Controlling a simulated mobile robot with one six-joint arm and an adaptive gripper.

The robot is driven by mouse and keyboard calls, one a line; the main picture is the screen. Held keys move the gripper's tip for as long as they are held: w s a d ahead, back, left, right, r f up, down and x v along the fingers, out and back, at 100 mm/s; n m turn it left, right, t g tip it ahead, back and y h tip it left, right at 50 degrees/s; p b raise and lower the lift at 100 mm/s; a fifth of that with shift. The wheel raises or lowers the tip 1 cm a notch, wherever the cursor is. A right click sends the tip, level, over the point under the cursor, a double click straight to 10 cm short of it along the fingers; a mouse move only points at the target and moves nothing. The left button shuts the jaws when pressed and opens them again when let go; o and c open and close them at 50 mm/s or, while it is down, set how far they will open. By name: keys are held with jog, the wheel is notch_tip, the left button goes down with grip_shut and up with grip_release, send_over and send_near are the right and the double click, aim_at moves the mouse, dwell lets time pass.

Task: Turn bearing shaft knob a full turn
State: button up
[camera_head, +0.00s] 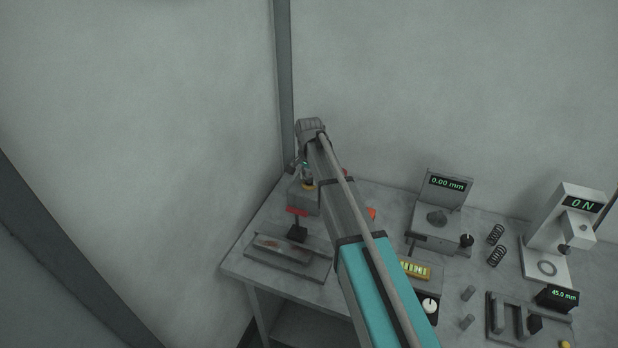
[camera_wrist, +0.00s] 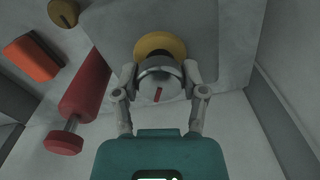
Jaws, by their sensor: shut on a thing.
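The bearing shaft knob (camera_wrist: 158,82) is a round grey metal knob with a red mark on its face, in the middle of the wrist view. A yellow ring (camera_wrist: 158,46) sits behind it on a grey block. My gripper (camera_wrist: 159,80) is shut on the knob, one finger on each side. The red mark points nearly straight up and down in the wrist view. In the head view my arm reaches to the back left corner of the table, and a bit of yellow (camera_head: 309,186) shows at the block there. The knob itself is hidden by my arm in that view.
A red cylinder (camera_wrist: 86,88) with a red end piece, an orange block (camera_wrist: 32,58) and a dark yellow knob (camera_wrist: 63,13) lie left in the wrist view. The table (camera_head: 237,262) also holds a 0.00 mm gauge (camera_head: 447,187), springs (camera_head: 496,245) and a force stand (camera_head: 546,230).

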jog(key=n, duration=0.5)
jog(key=shift+n, duration=0.3)
dwell(0.4)
jog(key=o, duration=1.1)
jog(key=shift+o, duration=0.2)
